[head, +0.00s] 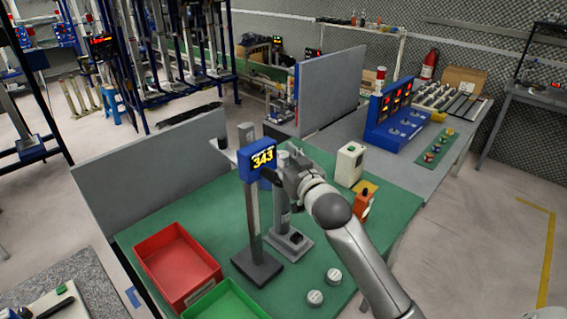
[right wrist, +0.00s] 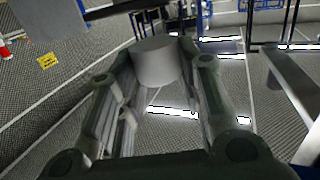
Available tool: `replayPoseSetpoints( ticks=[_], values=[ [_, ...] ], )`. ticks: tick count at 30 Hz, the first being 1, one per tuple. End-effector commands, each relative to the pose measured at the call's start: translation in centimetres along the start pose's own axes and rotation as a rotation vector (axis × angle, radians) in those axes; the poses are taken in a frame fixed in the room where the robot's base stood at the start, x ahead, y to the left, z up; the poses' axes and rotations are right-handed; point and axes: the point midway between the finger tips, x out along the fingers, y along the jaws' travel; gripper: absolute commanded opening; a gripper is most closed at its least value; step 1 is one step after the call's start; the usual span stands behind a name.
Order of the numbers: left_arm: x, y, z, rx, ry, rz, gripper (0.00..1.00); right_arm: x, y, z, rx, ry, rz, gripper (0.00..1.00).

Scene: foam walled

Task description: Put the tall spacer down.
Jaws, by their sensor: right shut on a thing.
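The tall spacer (right wrist: 155,62) is a plain light-grey cylinder. In the right wrist view it sits between the fingertips of my right gripper (right wrist: 151,68), which is shut on it. In the head view my right gripper (head: 281,168) is beside the blue display reading 343 (head: 262,158), above the green bench top (head: 205,212). I cannot make out the spacer there; the display and the gripper seem to hide it. My left gripper is not in view.
A dark-based display stand (head: 257,267) and a grey-based stand (head: 290,243) stand near my arm. A red bin (head: 178,262) and a green bin (head: 225,302) are at left. Two pale round pieces (head: 315,297) lie in front. A grey panel (head: 150,168) edges the bench.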

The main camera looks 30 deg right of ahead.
Motion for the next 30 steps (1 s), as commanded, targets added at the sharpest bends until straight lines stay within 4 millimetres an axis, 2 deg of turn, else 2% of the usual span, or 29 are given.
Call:
replayPoseSetpoints(
  ticks=[1, 5, 17, 18, 21, 22, 30],
  values=[
    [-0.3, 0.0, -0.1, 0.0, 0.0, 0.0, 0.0, 0.1, 0.0, 0.9, 0.003, -0.006, 0.0, 0.08],
    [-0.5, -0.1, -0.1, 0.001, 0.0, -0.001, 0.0, 0.1, 0.0, 2.2, 0.001, -0.002, 0.001, 0.08],
    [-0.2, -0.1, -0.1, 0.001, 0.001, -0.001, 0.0, 0.1, 0.0, 2.8, 0.001, 0.0, 0.0, 0.08],
    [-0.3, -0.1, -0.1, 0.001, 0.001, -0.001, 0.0, 0.1, 0.0, 2.7, 0.0, -0.001, 0.0, 0.39],
    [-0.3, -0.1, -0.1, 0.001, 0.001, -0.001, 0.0, 0.1, 0.0, 2.7, 0.0, -0.001, 0.0, 0.52],
    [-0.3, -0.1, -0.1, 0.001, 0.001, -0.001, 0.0, 0.1, 0.0, 2.7, 0.0, -0.001, 0.0, 0.55],
    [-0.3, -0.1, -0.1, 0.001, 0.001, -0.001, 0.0, 0.1, 0.0, 2.7, 0.0, -0.001, 0.0, 0.55]
  ],
)
